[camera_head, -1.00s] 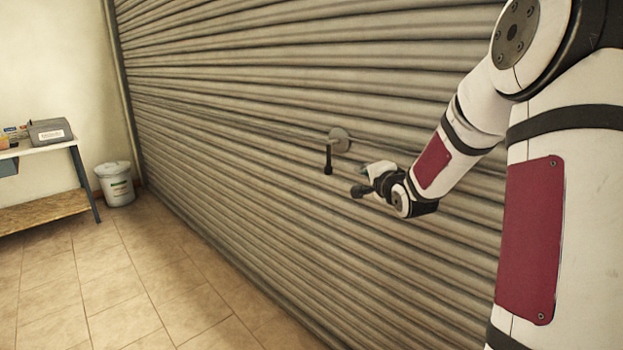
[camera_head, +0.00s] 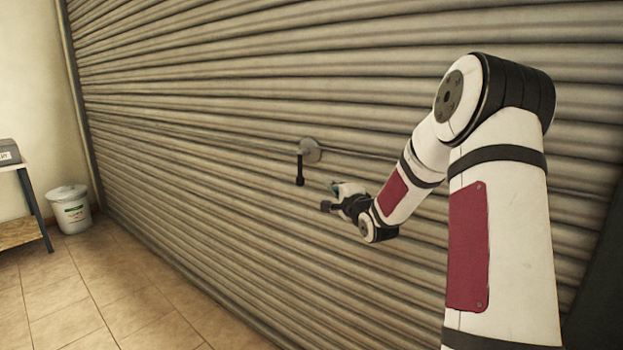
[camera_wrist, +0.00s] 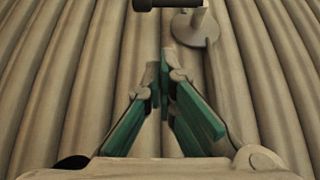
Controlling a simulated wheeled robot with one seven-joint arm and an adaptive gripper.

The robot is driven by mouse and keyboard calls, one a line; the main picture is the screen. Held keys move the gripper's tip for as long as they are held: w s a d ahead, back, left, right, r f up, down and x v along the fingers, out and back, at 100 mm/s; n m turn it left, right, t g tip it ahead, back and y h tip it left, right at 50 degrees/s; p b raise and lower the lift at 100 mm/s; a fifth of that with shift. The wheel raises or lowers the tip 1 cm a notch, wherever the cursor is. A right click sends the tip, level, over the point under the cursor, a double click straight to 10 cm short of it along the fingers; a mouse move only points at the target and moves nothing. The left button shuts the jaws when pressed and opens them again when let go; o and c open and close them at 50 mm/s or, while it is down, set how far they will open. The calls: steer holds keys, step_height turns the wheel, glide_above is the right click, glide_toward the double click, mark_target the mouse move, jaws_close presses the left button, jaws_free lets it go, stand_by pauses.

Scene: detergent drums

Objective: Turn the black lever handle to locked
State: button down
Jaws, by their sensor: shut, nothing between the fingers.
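The black lever handle (camera_head: 300,169) hangs straight down from a round grey plate (camera_head: 310,150) on the roller shutter. In the wrist view, part of the black handle (camera_wrist: 165,3) shows at the top edge, cut off by the frame, with the grey plate (camera_wrist: 196,27) beside it. My gripper (camera_head: 333,187) is to the right of the handle and a little below it, apart from it. In the wrist view my gripper (camera_wrist: 165,65) has its green-padded fingers together at the tips, with nothing between them.
The ribbed roller shutter (camera_head: 190,110) fills most of the view. A white lidded bucket (camera_head: 70,210) stands on the tiled floor (camera_head: 90,290) at left, next to a table (camera_head: 32,205) with a grey box (camera_head: 8,152). The floor in front of the shutter is clear.

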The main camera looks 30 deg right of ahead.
steer(key=b+x, duration=0.1)
steer(key=x, duration=0.7)
steer(key=shift+w+a+f, duration=0.1)
steer(key=shift+w, duration=0.05)
steer(key=shift+w+a+b, duration=0.3)
steer(key=shift+w+a, duration=0.2)
steer(key=shift+w, duration=0.25)
steer(key=shift+w+a+b, duration=0.3)
steer(key=shift+w+a, duration=0.2)
steer(key=shift+w, duration=0.25)
steer(key=shift+w+f+t+b, duration=0.15)
steer(key=shift+t+b, duration=0.15)
steer(key=shift+b, duration=0.2)
